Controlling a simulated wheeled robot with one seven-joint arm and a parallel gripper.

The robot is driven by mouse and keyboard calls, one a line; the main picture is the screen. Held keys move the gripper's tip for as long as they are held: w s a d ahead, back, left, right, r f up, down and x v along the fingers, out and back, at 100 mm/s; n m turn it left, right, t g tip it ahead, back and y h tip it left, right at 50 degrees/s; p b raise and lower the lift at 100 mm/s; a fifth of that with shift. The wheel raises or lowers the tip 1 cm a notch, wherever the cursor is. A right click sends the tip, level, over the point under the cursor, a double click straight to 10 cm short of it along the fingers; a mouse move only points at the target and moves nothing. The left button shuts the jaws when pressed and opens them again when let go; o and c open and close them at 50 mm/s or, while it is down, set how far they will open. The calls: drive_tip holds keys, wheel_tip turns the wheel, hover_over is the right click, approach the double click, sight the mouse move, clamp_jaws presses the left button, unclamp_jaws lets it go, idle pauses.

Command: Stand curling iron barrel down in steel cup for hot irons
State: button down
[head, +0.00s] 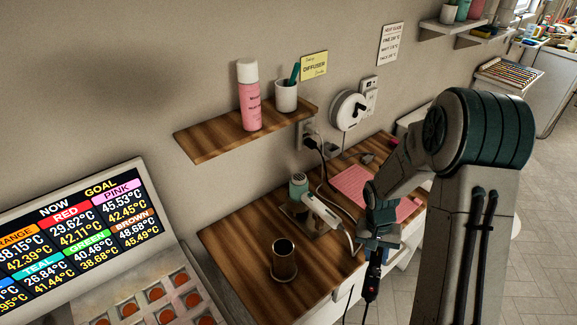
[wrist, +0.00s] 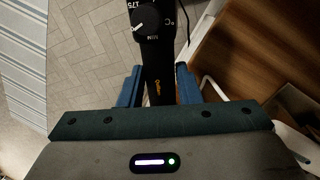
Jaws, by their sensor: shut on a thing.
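The curling iron (head: 373,278) is black with a small red light. My gripper (head: 378,238) is shut on its handle. The held handle hangs below the gripper, just off the counter's front edge. In the wrist view the iron's handle (wrist: 158,60) lies between the two blue fingers of my gripper (wrist: 158,85), with a temperature dial beyond them. I cannot make out the barrel in either view. The steel cup (head: 284,260) stands upright on the wooden counter, left of my gripper and apart from it. Its dark opening faces up and looks empty.
A pink mat (head: 352,182) lies behind the gripper. A wooden shelf (head: 200,141) holds a pink spray can (head: 249,100) and a white cup (head: 287,97). A temperature screen (head: 75,238) stands left.

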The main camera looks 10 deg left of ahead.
drive_tip(key=s+a+r+m+g+y+p, duration=0.25)
drive_tip(key=s+a+r+m+y, duration=0.2)
drive_tip(key=a, duration=0.25)
drive_tip(key=s+a+r+m+g+y+p, duration=0.1)
drive_tip(key=s+a+r+m+g+y, duration=0.25)
drive_tip(key=s+a+r+y, duration=0.35)
drive_tip(key=w+a+r+m+t+y+p, duration=0.1)
drive_tip(key=w+a+r+m+t+y, duration=0.3)
drive_tip(key=r, duration=0.3)
drive_tip(key=w+a+r+m+t+y+p, duration=0.1)
drive_tip(key=w+a+r+m+t+y, duration=0.3)
drive_tip(key=r, duration=0.4)
drive_tip(key=shift+a+r, duration=0.15)
drive_tip(key=shift+a, duration=0.55)
drive_tip(key=shift+d, duration=0.1)
